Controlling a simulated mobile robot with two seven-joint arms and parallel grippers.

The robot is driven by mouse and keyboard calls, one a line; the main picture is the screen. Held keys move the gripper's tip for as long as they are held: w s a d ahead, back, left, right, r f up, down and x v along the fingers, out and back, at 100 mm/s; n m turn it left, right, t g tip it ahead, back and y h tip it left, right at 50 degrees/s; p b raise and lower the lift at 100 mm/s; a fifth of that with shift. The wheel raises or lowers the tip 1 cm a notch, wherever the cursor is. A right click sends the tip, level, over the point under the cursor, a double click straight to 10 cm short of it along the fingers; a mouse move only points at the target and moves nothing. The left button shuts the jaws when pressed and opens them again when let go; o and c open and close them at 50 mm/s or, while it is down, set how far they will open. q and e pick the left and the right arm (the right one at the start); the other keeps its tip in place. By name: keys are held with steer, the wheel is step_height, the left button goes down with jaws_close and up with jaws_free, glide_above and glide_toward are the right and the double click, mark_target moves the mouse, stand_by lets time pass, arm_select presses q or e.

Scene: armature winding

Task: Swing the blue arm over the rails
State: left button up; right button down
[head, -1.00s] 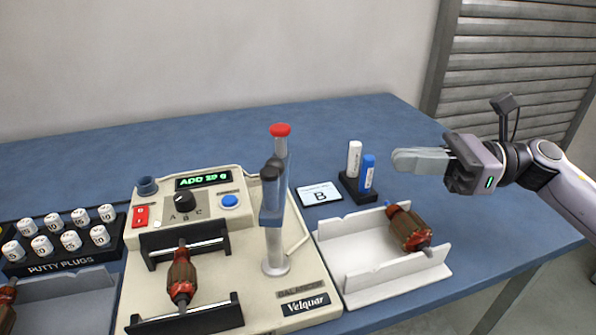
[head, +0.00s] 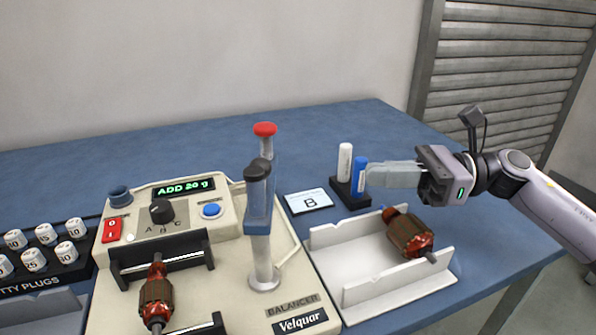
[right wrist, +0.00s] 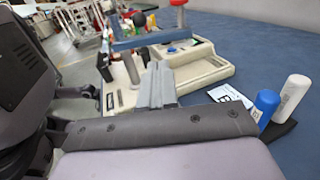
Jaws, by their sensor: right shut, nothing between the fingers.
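The blue arm (head: 258,207) stands on a pale post at the right side of the cream balancer (head: 232,292), with a black knob on its near end and a red knob (head: 265,129) behind. The two black rails (head: 163,262) lie to its left, with an armature (head: 156,296) resting across them. The blue arm also shows in the right wrist view (right wrist: 140,42). My right gripper (head: 370,175) is shut and empty, to the right of the blue arm and apart from it, by the blue marker. My left gripper is out of view.
A white marker (head: 344,162) and a blue marker (head: 360,176) stand in a black holder. A card marked B (head: 309,200) lies beside them. A white tray (head: 335,236) holds another armature (head: 408,235). Putty plugs (head: 46,235) sit at the left.

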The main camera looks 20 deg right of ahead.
steer(key=p, duration=0.3)
glide_toward(275, 175)
steer(key=x, duration=0.5)
steer(key=shift+x, duration=0.9)
steer(key=shift+w, duration=0.15)
